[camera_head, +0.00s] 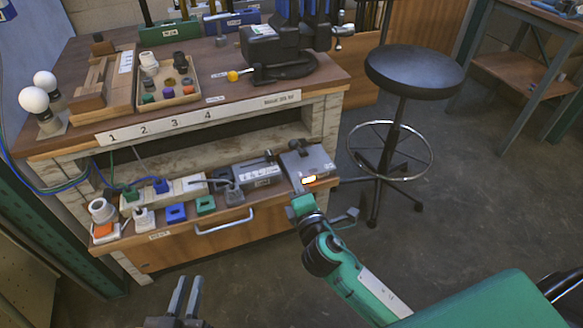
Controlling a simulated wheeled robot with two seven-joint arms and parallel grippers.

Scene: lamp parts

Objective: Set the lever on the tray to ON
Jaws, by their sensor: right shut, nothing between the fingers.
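The tray (165,237) is a pulled-out wooden drawer shelf with a metal handle, below the bench top. At its right end is a grey box (318,160) with a glowing orange-white patch on its front. A grey labelled box (262,174) with a dark bar on top sits just left of it. I cannot tell which small part is the lever or read its ON mark. My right gripper (301,190) is shut and empty at the front of the glowing box; its wrist hides the fingertips, so contact is unclear. My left gripper (188,284) is open and empty, low in front of the bench.
Sockets, plugs and a power strip (188,186) fill the tray's left part. The bench top holds two bulbs (34,100), a parts box (183,98) and a black clamp (285,72). A black stool (413,72) stands right. The floor in front is clear.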

